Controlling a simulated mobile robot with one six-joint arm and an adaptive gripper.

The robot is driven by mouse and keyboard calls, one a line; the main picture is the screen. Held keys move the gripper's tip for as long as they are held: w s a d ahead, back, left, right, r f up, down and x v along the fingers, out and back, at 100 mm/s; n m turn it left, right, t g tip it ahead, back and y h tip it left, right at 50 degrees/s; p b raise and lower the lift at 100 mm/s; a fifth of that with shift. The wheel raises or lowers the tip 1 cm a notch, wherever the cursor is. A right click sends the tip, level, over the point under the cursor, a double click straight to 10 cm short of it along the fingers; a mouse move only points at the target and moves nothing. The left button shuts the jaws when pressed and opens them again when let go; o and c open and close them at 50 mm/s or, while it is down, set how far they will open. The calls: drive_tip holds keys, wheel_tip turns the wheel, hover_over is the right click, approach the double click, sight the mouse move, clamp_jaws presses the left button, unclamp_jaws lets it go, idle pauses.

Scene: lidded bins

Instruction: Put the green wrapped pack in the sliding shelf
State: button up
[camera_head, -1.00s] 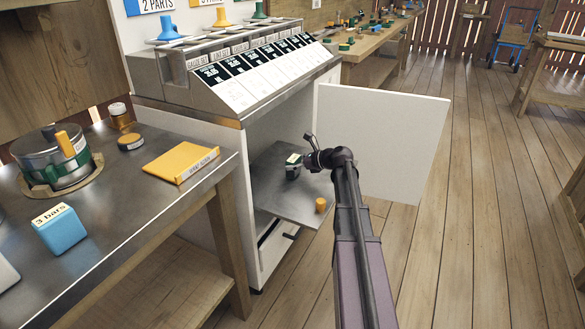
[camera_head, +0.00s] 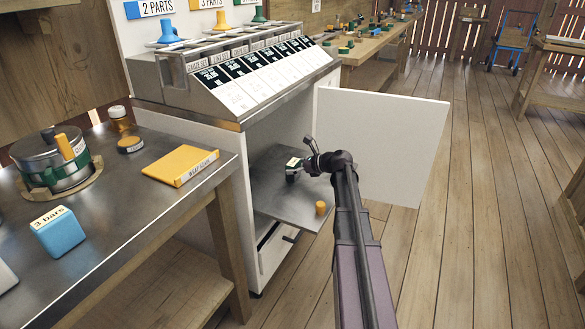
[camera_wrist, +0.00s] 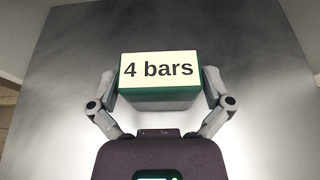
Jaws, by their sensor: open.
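The green wrapped pack (camera_head: 292,164) has a pale top label and sits on the metal sliding shelf (camera_head: 285,196), which is pulled out of the white cabinet. In the wrist view the pack (camera_wrist: 158,75) reads "4 bars" and lies between the two fingers of my gripper (camera_wrist: 158,82). The fingers are open, one beside each end of the pack; whether they touch its sides is hard to tell. In the head view my gripper (camera_head: 300,166) is low over the shelf, partly hidden by its own wrist.
A small orange cylinder (camera_head: 320,208) stands near the shelf's front corner. The open white cabinet door (camera_head: 385,145) is to the right of my arm. The steel-topped table (camera_head: 115,205) at left holds a blue "3 bars" pack (camera_head: 58,233), a yellow pack (camera_head: 181,165) and a pot (camera_head: 50,162).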

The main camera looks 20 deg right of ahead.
drive_tip(key=shift+r, duration=0.1)
drive_tip(key=shift+s+r, duration=0.1)
drive_tip(key=p+v, duration=0.4)
drive_tip(key=v, duration=0.7)
drive_tip(key=shift+s+d+r+p, duration=0.2)
drive_tip(key=shift+d+p, duration=0.05)
drive_tip(key=shift+p, duration=0.15)
